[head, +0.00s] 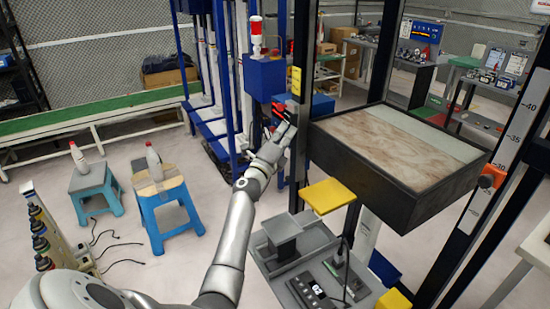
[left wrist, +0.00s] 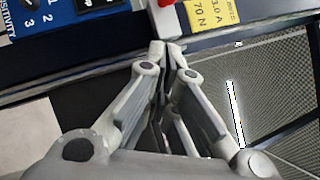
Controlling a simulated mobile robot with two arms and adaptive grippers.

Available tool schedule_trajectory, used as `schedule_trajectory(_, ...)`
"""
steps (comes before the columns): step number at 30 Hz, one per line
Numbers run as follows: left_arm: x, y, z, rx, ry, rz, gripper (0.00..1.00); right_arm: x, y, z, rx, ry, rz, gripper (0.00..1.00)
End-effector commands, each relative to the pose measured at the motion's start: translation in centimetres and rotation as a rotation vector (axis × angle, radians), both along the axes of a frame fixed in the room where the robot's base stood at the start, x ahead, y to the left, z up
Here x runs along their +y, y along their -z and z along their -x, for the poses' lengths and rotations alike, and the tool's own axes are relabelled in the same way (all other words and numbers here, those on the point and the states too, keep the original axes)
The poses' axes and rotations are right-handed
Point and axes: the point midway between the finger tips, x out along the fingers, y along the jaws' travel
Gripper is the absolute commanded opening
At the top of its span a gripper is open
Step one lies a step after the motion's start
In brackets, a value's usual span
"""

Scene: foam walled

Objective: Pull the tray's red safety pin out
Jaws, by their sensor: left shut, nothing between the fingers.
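A deep black-sided tray (head: 360,172) with a brown mottled and grey top sits between upright posts at the right of the head view. My left gripper (head: 287,124) is beside the dark post at the tray's left end, shut and empty. In the left wrist view its fingers (left wrist: 171,47) come together just below a small red piece (left wrist: 166,3) at the top edge. The red piece is cut off by the frame, so I cannot tell for sure that it is the safety pin. My right gripper is out of view.
A yellow label (left wrist: 212,12) and a blue panel (left wrist: 75,15) flank the red piece. A yellow plate (head: 327,196) and grey bench (head: 265,262) stand below the tray. An orange knob (head: 491,177) is on the right post. Two blue stools (head: 165,208) stand at the left.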

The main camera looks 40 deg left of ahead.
Motion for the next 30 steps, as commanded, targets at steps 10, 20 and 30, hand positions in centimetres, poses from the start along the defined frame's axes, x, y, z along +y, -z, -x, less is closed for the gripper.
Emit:
schedule_trajectory(10, -0.6, 1.5, 4.5, 0.001, 0.0, -0.003, 0.0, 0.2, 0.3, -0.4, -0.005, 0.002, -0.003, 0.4)
schedule_trajectory(20, -1.1, 2.6, 8.0, -0.001, 0.0, -0.001, 0.0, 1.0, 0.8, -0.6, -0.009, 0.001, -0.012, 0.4)
schedule_trajectory(30, -1.1, 2.6, 8.5, -0.002, 0.0, 0.0, 0.0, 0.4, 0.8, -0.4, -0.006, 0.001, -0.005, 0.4)
